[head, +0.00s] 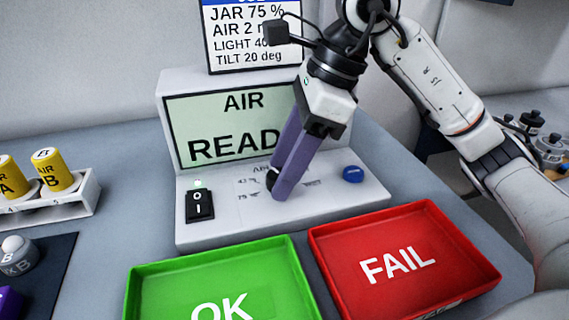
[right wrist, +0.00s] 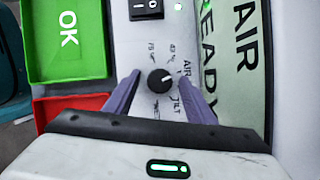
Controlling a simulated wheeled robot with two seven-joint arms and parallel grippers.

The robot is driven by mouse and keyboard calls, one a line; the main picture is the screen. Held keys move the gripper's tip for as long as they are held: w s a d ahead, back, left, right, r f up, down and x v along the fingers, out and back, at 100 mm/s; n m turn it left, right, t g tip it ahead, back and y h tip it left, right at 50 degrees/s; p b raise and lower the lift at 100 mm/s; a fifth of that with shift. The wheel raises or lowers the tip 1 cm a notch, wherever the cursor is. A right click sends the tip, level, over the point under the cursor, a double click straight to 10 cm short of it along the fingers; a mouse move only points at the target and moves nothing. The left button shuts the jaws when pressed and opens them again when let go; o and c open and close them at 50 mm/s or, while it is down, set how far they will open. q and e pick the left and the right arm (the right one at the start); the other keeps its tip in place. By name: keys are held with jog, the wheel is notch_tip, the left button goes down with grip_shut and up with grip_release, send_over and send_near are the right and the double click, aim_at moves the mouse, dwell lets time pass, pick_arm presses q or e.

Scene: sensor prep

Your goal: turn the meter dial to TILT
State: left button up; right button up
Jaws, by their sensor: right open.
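The meter (head: 365,188) is a pale console whose screen (head: 222,125) shows AIR and READY, its end covered by my right gripper. The dial (right wrist: 158,81) is a round black knob in the right wrist view, with a light mark pointing right, towards the AIR label (right wrist: 187,67). The TILT label (right wrist: 178,103) lies below AIR there. My right gripper (right wrist: 160,76) is open, its two purple fingers on either side of the dial with gaps. In the head view the right gripper (head: 281,190) hides most of the dial. My left gripper is not in view.
A black rocker switch (head: 200,205) and a blue button (head: 353,174) sit on the console. A green OK tray (head: 140,285) and a red FAIL tray (head: 455,235) stand in front. A rack (head: 75,204) with yellow AIR cylinders (head: 55,170) is at left.

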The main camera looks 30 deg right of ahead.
jog(key=c, duration=1)
jog(key=shift+c, duration=0.2)
jog(key=shift+m, duration=0.4)
jog(key=m+t+h, duration=0.1)
jog(key=m, duration=0.2)
jog(key=shift+s+m+t, duration=0.1)
jog(key=shift+m+t, duration=0.2)
jog(key=m, duration=0.1)
jog(key=m+h, duration=0.1)
jog(key=m, duration=0.1)
jog(key=m+p, duration=0.1)
jog(key=shift+a+r+m+t+h, duration=0.1)
jog(key=shift+a+m+t+h, duration=0.2)
jog(key=shift+t, duration=0.1)
jog(key=m+h+p, duration=0.1)
jog(key=m, duration=0.3)
jog(key=shift+s+h, duration=0.1)
jog(key=shift+h, duration=0.3)
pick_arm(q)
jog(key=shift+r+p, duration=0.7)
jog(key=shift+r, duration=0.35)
pick_arm(e)
jog(key=shift+a+m+h, duration=0.1)
jog(key=shift+m+h, duration=0.3)
jog(key=shift+m, duration=1)
